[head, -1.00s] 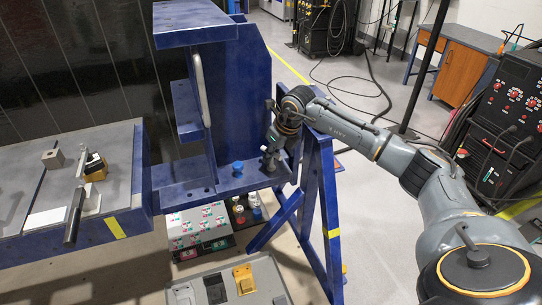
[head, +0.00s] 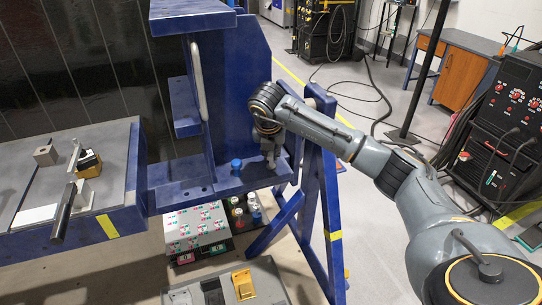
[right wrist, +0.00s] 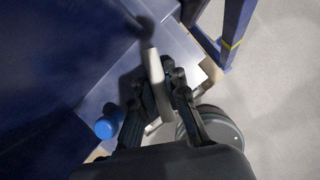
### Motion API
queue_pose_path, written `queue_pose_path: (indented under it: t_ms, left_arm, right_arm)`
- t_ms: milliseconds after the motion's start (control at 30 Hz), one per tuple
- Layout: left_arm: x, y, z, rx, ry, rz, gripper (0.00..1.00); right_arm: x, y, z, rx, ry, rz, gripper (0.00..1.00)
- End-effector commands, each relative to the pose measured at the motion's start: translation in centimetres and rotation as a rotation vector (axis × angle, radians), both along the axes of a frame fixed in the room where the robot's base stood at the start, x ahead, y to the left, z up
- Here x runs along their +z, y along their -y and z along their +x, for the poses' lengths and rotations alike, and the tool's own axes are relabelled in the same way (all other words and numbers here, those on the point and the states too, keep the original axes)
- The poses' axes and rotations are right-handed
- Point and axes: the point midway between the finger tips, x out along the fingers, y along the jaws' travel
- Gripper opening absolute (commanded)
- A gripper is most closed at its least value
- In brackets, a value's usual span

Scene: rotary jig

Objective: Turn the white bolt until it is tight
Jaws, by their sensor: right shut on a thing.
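My right gripper (head: 268,160) is at the right end of the blue jig's lower shelf (head: 215,185), pointing down. In the right wrist view its dark fingers (right wrist: 160,100) are closed on a pale bar-like piece, which I take to be the white bolt (right wrist: 157,80). In the head view the bolt is mostly hidden by the gripper, and I cannot tell how deep it sits. A blue bolt (head: 237,167) stands upright on the same shelf, left of the gripper; it also shows in the right wrist view (right wrist: 105,128). My left gripper is not in view.
A blue trestle leg (head: 330,205) stands right of the shelf, near my right forearm. Below are a grey tray (head: 268,285) and several small bottles (head: 254,213). A grey table (head: 110,150) with a clamp is at left. Open floor lies to the right.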

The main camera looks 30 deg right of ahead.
Motion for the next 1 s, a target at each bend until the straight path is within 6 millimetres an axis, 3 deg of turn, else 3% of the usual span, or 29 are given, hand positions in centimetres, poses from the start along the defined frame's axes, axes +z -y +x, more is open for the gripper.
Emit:
queue_pose_path:
  t_ms: [500,1000]
  left_arm:
    - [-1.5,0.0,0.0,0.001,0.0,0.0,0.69]
    - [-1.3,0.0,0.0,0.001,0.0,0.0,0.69]
  right_arm:
    - [0.1,0.0,0.1,-0.494,0.002,0.0,0.0]
    - [0.2,0.0,0.0,-0.952,0.0,0.0,0.0]
